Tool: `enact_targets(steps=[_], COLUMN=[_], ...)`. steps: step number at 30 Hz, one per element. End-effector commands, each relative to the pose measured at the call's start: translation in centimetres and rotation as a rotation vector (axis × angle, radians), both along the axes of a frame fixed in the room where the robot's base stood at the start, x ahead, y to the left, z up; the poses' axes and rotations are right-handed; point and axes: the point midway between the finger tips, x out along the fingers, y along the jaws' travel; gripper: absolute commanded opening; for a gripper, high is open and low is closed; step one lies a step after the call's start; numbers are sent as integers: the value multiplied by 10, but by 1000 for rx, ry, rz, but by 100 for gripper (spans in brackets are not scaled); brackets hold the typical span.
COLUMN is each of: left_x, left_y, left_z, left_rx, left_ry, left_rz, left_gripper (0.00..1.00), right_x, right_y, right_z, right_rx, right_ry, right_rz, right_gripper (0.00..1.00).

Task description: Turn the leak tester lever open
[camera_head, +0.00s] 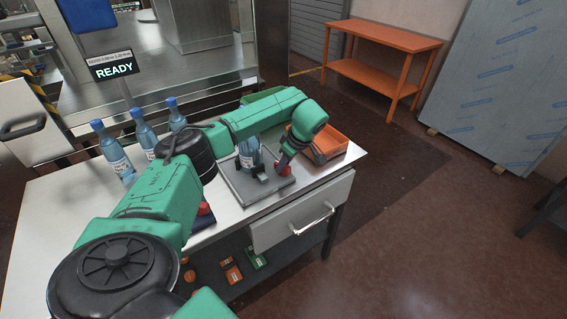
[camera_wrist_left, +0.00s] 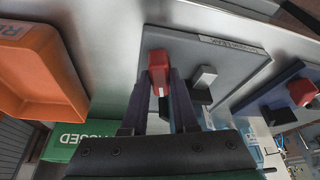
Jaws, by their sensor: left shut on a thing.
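The leak tester is a grey plate (camera_head: 243,189) on the white worktable, with a blue-capped bottle (camera_head: 249,152) standing in it. Its red lever (camera_head: 284,170) is at the plate's right side in the head view. My left gripper (camera_head: 285,160) reaches down to it from above. In the wrist view the red lever (camera_wrist_left: 159,62) lies between the two fingers of my left gripper (camera_wrist_left: 161,90), which is shut on it. The tester plate (camera_wrist_left: 228,62) bears a label strip there. The fingers hide part of the lever's lower end. My right gripper is not in view.
An orange bin (camera_head: 330,139) stands close beyond the gripper. Several bottles (camera_head: 112,152) stand at the table's left. A blue plate (camera_wrist_left: 272,97) with a red part is beside the tester. A READY sign (camera_head: 114,68) rises behind. Open floor lies right of the table.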

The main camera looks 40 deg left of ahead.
Motion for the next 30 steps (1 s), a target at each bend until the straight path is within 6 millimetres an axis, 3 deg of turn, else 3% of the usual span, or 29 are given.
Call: enact_targets(steps=[15,30], left_x=[4,5], left_y=[1,2], left_z=[2,3], left_rx=[2,0], left_ry=[-8,-9], left_rz=[400,503], left_gripper=[0,0], right_x=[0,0], right_y=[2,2], right_z=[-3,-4], right_rx=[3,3], right_ry=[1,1], right_rz=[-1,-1], right_gripper=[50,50])
